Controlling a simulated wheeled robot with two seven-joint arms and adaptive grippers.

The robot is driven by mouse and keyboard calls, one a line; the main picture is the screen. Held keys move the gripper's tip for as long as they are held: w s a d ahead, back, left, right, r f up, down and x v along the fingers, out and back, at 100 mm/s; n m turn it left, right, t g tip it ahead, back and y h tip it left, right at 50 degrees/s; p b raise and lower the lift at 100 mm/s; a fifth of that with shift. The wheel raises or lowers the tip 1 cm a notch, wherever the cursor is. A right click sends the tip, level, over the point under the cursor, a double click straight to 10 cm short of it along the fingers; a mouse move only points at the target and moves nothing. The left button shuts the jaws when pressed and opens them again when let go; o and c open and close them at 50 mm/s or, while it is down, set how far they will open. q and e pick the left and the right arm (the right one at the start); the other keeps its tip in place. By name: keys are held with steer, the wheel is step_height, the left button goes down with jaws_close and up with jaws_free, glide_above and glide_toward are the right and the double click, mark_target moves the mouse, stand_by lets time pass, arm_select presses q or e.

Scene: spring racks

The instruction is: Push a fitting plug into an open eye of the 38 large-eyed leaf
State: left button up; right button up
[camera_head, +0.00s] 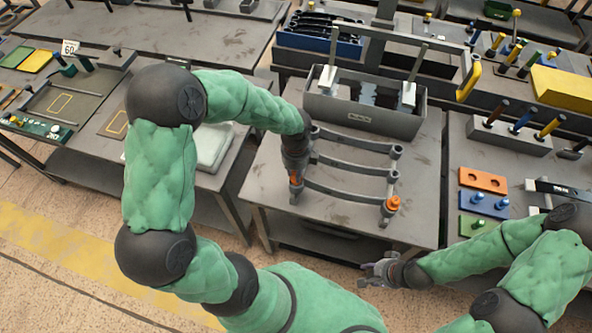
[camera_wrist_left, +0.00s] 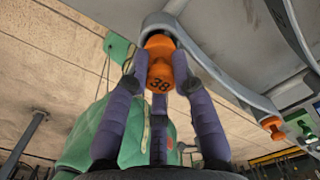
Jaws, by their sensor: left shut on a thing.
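Curved grey leaves (camera_head: 345,192) lie one behind another on the middle table, with an eye at each end. My left gripper (camera_head: 295,190) is at the left eye of the front leaf. In the left wrist view its fingers (camera_wrist_left: 160,85) are shut on an orange plug (camera_wrist_left: 160,68) marked 38. The plug's far end meets the leaf's eye (camera_wrist_left: 158,22); how deep it sits is hidden. Another orange plug (camera_head: 392,204) is at the front leaf's right eye, and it also shows in the left wrist view (camera_wrist_left: 272,124). My right gripper (camera_head: 378,272) is open and empty, off the table's front edge.
A grey rack box (camera_head: 365,118) with upright posts stands behind the leaves. The right table holds orange (camera_head: 482,180), blue (camera_head: 484,204) and green (camera_head: 476,227) blocks and a peg stand (camera_head: 508,136). The table's front left is bare.

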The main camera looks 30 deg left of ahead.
arm_select(q)
steer(key=shift+f+b, duration=0.65)
steer(key=shift+f, duration=0.4)
steer(key=o, duration=1.5)
steer(key=shift+r, duration=0.1)
steer(key=shift+r+p, duration=3.2)
steer(key=shift+r, duration=0.3)
